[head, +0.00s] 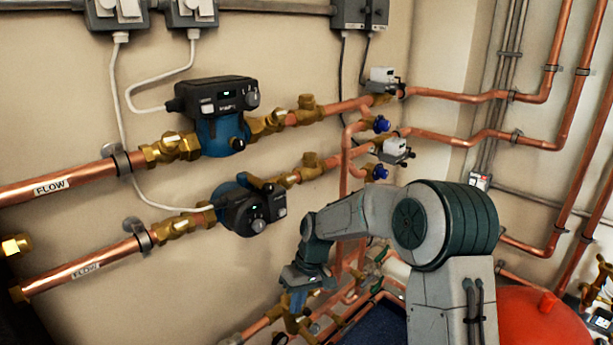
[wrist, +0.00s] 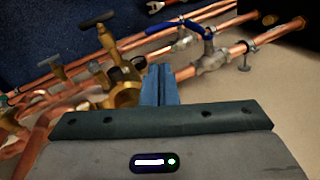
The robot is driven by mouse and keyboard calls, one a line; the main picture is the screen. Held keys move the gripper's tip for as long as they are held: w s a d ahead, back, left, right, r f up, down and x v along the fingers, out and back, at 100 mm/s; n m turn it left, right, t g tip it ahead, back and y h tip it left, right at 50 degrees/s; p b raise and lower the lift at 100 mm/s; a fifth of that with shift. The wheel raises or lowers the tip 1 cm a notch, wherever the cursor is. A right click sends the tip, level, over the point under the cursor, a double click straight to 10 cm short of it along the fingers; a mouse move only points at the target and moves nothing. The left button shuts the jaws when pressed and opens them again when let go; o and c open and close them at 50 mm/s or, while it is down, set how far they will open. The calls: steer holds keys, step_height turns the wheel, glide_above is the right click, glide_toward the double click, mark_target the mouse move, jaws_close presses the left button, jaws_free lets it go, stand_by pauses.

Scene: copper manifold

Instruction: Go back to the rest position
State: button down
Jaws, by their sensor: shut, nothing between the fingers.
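My gripper (head: 298,300) hangs low at the end of my bent arm, in front of the lower copper pipework in the head view. In the wrist view its blue fingers (wrist: 158,86) are together with nothing between them. Behind the fingertips are a brass valve body (wrist: 122,92) and copper pipes (wrist: 240,48). A blue lever handle (wrist: 180,24) sits on a silver valve farther back. I cannot tell from these views whether the fingers touch the brass fitting.
Two pumps, an upper one (head: 212,110) and a lower one (head: 248,208), sit on copper flow pipes along the wall. A red rounded vessel (head: 540,318) stands at the lower right, close to my arm. Copper pipes (head: 560,90) run up the right wall.

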steer(key=s+d+r+m+t+h+p, duration=0.15)
steer(key=s+d+r+p, duration=0.3)
steer(key=r, duration=0.45)
steer(key=s+d+r+m+t+h+p, duration=0.1)
steer(key=s+d+r+m+p, duration=0.15)
steer(key=s+d+r, duration=0.55)
steer(key=s+d+r+m+t+p, duration=0.2)
steer(key=s+d+r+p, duration=0.3)
steer(key=s+r, duration=0.6)
steer(key=shift+s+d+r+m+p, duration=0.25)
steer(key=shift+m+p, duration=0.15)
steer(key=shift+p, duration=0.85)
